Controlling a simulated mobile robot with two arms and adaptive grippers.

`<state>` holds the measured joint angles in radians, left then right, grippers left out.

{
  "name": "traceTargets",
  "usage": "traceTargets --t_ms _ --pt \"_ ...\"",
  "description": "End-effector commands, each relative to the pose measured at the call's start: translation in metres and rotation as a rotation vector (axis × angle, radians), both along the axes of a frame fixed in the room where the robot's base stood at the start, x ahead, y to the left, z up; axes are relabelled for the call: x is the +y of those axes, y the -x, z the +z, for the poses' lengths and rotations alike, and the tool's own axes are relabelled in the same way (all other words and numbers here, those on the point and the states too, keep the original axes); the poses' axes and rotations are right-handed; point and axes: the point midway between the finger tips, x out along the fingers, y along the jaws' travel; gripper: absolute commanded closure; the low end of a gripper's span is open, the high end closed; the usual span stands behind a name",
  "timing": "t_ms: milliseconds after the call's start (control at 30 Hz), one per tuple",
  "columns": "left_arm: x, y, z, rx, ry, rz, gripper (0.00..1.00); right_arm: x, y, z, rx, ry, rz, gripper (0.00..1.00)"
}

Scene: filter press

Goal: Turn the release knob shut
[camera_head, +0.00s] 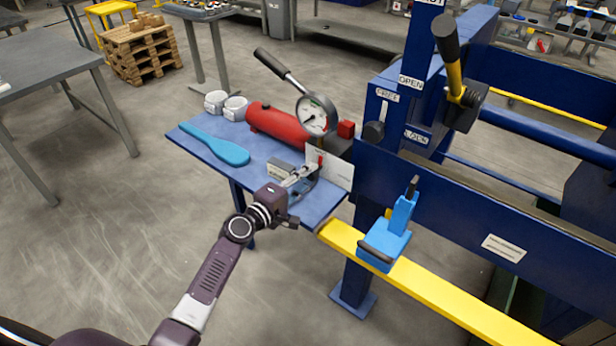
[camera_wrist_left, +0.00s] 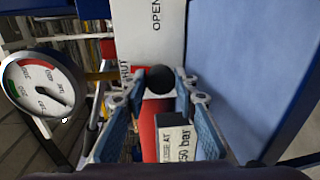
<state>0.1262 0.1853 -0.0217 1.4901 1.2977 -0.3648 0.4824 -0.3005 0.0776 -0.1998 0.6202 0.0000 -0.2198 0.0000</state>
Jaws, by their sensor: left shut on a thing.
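The release knob shows in the left wrist view as a dark round end (camera_wrist_left: 160,80) between the fingertips. Behind it stands a white plate (camera_wrist_left: 150,30) marked OPEN and SHUT; in the head view this plate (camera_head: 341,172) stands upright at the bench's right end. My left gripper (camera_head: 303,177) reaches in from the lower left, and its blue-padded fingers (camera_wrist_left: 160,92) are closed on the knob from both sides. In the head view the fingers hide most of the knob, so I cannot tell its exact turn. My right gripper is not in view.
A pressure gauge (camera_head: 316,115) and a red cylinder (camera_head: 278,127) with a black-gripped lever (camera_head: 272,64) are close behind. A grey block (camera_wrist_left: 178,140) bears a "350 bar" label. The blue bench (camera_head: 215,160) holds a blue paddle (camera_head: 228,151). The blue press frame (camera_head: 450,205) blocks the right.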

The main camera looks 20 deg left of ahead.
Motion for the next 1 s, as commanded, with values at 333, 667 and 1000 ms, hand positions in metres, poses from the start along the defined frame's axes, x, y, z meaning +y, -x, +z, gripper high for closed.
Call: traceTargets --t_ms 333,667,1000 --pt "0.0015 -0.0001 -0.0006 0.042 0.113 0.002 0.98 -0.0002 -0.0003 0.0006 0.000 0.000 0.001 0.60" --pt "0.0015 0.0000 -0.0008 0.048 0.130 0.002 0.98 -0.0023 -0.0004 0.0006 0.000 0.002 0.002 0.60" --pt "0.0012 0.0001 -0.0007 0.047 0.128 0.001 0.66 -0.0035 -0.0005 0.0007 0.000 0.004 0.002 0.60"
